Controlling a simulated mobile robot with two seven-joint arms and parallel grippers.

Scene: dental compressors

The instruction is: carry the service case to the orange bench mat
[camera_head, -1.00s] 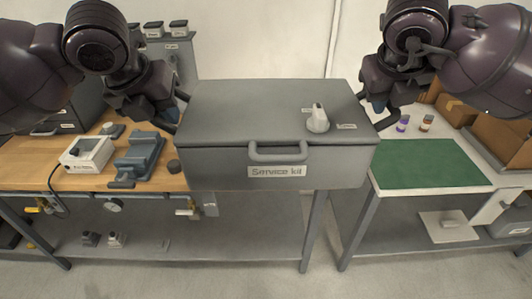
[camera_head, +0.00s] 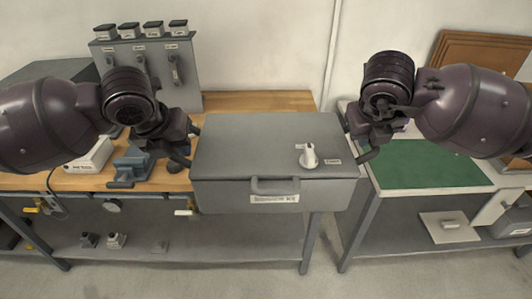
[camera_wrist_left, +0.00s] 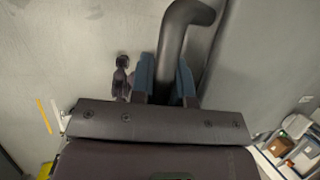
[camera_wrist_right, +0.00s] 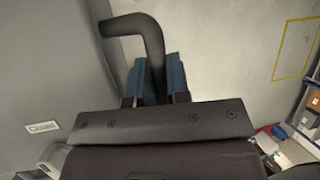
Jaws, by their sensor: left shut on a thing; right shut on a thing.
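The service case (camera_head: 225,193) is a grey box with a front handle, a "Service kit" label and a pale knob on its lid. It looks level and covers the right part of the wooden bench and the gap beside it; I cannot tell whether it touches the bench. My left gripper (camera_head: 184,154) is shut on its left side handle, a dark bent bar that shows in the left wrist view (camera_wrist_left: 178,40). My right gripper (camera_head: 360,150) is shut on the right side handle, also in the right wrist view (camera_wrist_right: 148,35). I see no orange mat.
A green mat (camera_head: 430,165) lies on the right-hand table, largely clear. The wooden bench (camera_head: 255,101) carries a blue-grey vise (camera_head: 132,163) and a white box (camera_head: 90,157) left of the case. A grey panel unit (camera_head: 150,75) with small boxes stands behind.

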